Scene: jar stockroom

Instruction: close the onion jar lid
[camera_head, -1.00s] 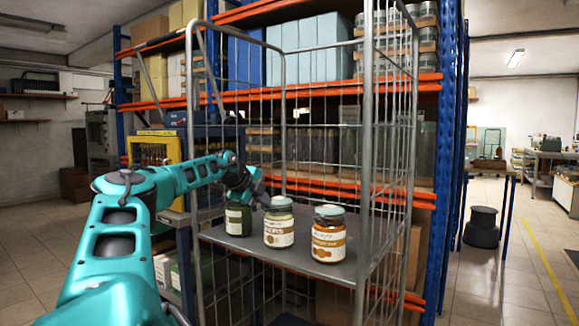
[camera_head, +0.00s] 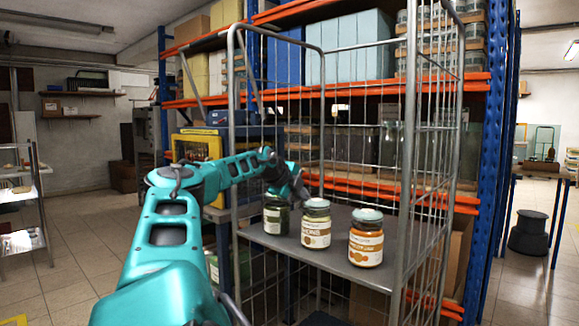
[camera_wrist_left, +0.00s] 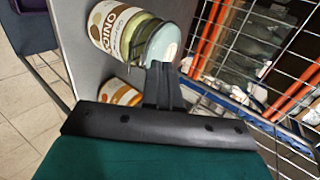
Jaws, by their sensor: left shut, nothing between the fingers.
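The onion jar (camera_wrist_left: 108,27) has a white label with brown and the word ONION in the left wrist view. Its pale blue-green lid (camera_wrist_left: 163,45) sits at its top end and looks tilted, with a gap at the rim. In the head view it appears to be the middle jar (camera_head: 316,230) on the grey cart shelf (camera_head: 290,247). My left gripper (camera_wrist_left: 159,68) is shut and empty, its fingertips right beside the lid's edge; I cannot tell if they touch. In the head view the left gripper (camera_head: 302,194) is just above and left of this jar. My right gripper is not in view.
A dark green jar (camera_head: 275,216) stands to the left and an orange-labelled jar (camera_head: 366,240) to the right, both close by. The cart's wire mesh wall (camera_head: 425,170) encloses the shelf at the right and back. Bare shelf shows behind the jars.

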